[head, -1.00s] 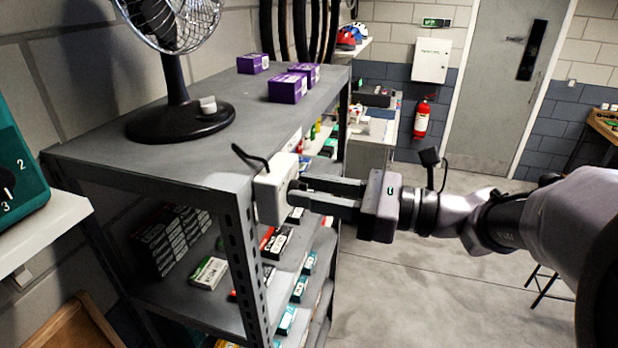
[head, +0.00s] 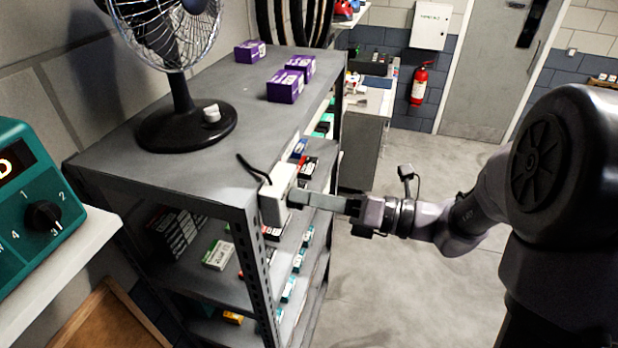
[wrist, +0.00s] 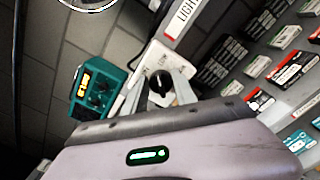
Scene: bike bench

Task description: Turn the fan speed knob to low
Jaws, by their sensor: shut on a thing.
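A white control box (head: 277,192) is fixed to the near corner post of the grey shelf, with a black cable at its top. In the wrist view the white box (wrist: 158,60) carries a round black knob (wrist: 160,82). My gripper (head: 293,198) reaches the box from the right, with its fingers on either side of the knob and shut on it. The knob is hidden by the fingers in the head view. Its setting cannot be read. A black fan (head: 186,118) stands on the shelf top, with a small white knob (head: 211,113) on its base.
A teal unit (head: 28,205) with a numbered black dial stands on a white ledge at the left. Purple boxes (head: 285,86) sit on the shelf top, and small cartons fill the lower shelves. The floor (head: 390,275) right of the shelf is clear.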

